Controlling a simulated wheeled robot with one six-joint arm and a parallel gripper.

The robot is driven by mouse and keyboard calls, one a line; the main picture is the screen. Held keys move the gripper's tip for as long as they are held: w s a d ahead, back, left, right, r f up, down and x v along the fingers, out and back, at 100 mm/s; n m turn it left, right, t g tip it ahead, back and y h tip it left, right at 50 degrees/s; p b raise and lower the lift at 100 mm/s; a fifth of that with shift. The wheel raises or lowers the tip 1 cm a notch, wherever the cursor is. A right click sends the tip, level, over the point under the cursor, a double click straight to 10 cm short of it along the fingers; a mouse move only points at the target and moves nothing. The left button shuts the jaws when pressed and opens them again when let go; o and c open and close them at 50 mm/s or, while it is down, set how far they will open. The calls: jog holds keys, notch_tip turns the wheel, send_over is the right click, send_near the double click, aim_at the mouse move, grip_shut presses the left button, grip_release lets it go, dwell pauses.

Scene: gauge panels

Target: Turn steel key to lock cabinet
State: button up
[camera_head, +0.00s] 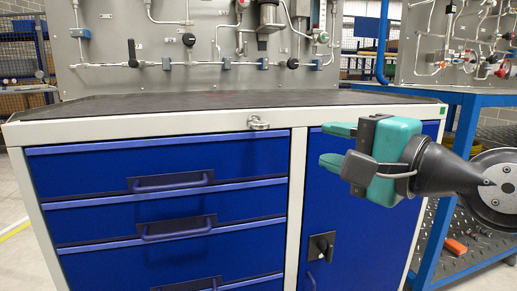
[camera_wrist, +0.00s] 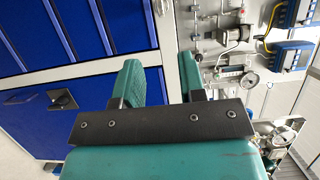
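The blue cabinet door (camera_head: 368,205) is closed, at the right of the workbench front. A dark square lock plate (camera_head: 328,240) sits at its left edge, with a small steel-coloured key or knob (camera_head: 321,247) on it. The lock plate also shows at the left in the wrist view (camera_wrist: 62,99); the key's exact angle is too small to tell. My gripper (camera_head: 334,145) has teal fingers, apart with nothing between them. It is in front of the door's upper part, above and right of the lock, not touching it. It also shows open in the wrist view (camera_wrist: 159,84).
Blue drawers (camera_head: 170,180) with protruding handles are shut left of the door. A small metal fitting (camera_head: 258,123) sticks out at the worktop's front edge. Gauge panels stand behind. A blue frame table (camera_head: 447,185) stands at the right.

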aim_at(266, 127)
jog(key=p+x, duration=1.4)
jog(key=x, duration=0.3)
jog(key=shift+w, duration=0.15)
jog(key=shift+c, duration=0.2)
grip_shut()
